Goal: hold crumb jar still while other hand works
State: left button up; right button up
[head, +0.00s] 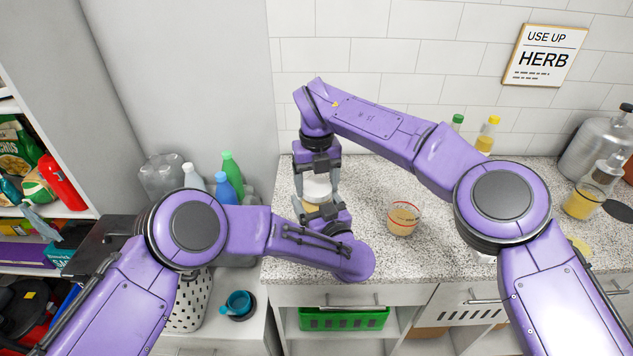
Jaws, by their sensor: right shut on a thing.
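The crumb jar (317,188) stands on the speckled counter, with a white top and a yellowish lower part. My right gripper (317,196) reaches down from above and is shut on the jar, one finger on each side of its white upper part. My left gripper (322,214) is low at the near side of the jar, in front of its lower part. The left fingers are partly hidden against the jar and the arm, so whether they touch or grip it is unclear.
A glass measuring cup (402,219) with yellowish contents stands right of the jar. Bottles with green and yellow caps (487,136) stand by the wall. A metal canister (597,146) and a glass jar (582,202) stand far right. Several bottles (228,180) stand left of the counter.

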aim_at(316, 186)
jog(key=n, duration=0.6)
jog(key=shift+r, duration=0.2)
jog(key=shift+r, duration=0.95)
jog(key=shift+r, duration=1.95)
pick_arm(q)
jog(key=o, duration=1.9)
jog(key=shift+c, duration=0.2)
